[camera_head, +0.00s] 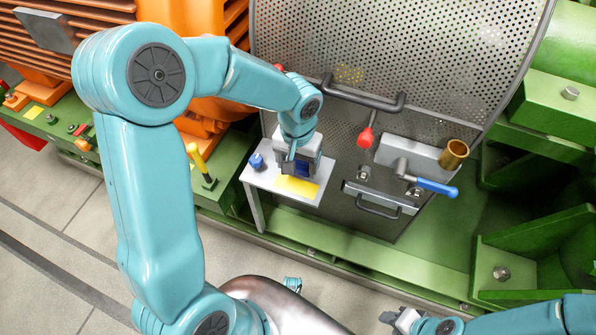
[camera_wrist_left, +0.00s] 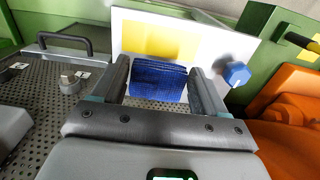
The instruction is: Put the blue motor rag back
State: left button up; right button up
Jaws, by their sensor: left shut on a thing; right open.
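The blue motor rag (camera_wrist_left: 158,80) is a folded, ribbed blue cloth between the two fingers of my left gripper (camera_wrist_left: 160,88) in the left wrist view. In the head view my left gripper (camera_head: 296,168) is over the small white shelf (camera_head: 262,179), shut on the rag (camera_head: 305,169), which is mostly hidden behind the gripper. A yellow patch (camera_head: 297,187) on the shelf shows just in front of the rag; it also shows in the wrist view (camera_wrist_left: 146,40). My right gripper (camera_head: 398,319) is open and empty at the bottom edge, low and away from the shelf.
A small blue object (camera_head: 256,161) stands on the shelf's left part. A perforated metal cover (camera_head: 400,50) with a dark handle (camera_head: 363,98) rises behind. A red knob (camera_head: 366,137), a blue-handled lever (camera_head: 436,187) and a brass cup (camera_head: 453,154) are to the right.

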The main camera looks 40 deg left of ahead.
aim_at(298, 173)
pick_arm(q)
notch_tip(298, 173, down, 4)
jog(key=shift+r+b, duration=0.2)
jog(key=shift+b, duration=0.1)
jog(key=shift+w+f, duration=0.2)
jog(key=shift+f, duration=0.15)
jog(key=shift+f, duration=0.1)
jog(key=o, duration=0.9)
jog(key=shift+o, duration=0.2)
